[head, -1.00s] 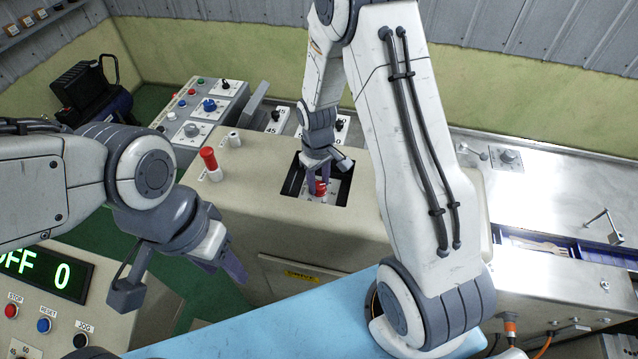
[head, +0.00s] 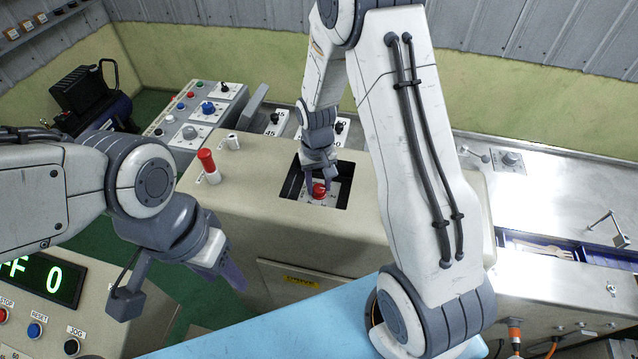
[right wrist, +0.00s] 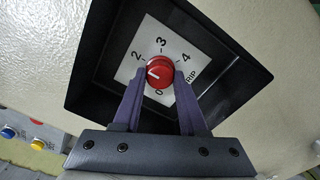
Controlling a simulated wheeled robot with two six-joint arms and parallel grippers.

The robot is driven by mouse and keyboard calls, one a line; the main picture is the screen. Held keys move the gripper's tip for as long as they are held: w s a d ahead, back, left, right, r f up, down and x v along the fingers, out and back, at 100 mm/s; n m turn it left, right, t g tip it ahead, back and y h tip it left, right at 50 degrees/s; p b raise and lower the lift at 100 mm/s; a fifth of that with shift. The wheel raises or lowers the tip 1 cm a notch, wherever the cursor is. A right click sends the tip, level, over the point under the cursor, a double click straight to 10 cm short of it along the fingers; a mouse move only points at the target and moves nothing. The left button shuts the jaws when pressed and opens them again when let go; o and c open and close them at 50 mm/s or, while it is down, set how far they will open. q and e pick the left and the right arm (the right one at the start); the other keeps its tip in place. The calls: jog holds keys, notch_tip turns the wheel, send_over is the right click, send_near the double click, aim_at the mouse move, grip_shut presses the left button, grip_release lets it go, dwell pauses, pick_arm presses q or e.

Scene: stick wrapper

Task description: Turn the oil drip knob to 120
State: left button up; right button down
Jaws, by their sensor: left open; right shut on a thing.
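The red knob (head: 319,190) sits on a white dial plate in a dark square recess of the beige machine. The right wrist view shows the knob (right wrist: 159,71) with a white line near its lower left edge. The plate (right wrist: 178,46) carries 2, 3 and 4 around the knob, a 0 below it and partly hidden lettering ending in "RIP". The 1 is not visible. My right gripper (head: 319,183) reaches into the recess, its purple fingers (right wrist: 158,92) shut on the knob's sides. My left gripper (head: 229,272) is open and empty, in front of the machine.
The recess walls (right wrist: 232,88) stand close around my right fingers. A red-topped cylinder (head: 207,160) stands left of the recess. A control panel with a green display (head: 42,277) is at lower left, and a blue surface (head: 250,332) lies in front.

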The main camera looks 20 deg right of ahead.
aim_at(318, 187)
jog(key=shift+c, duration=2.2)
grip_release()
notch_tip(318, 187, up, 11)
jog(key=b, duration=0.2)
jog(key=shift+f, duration=0.2)
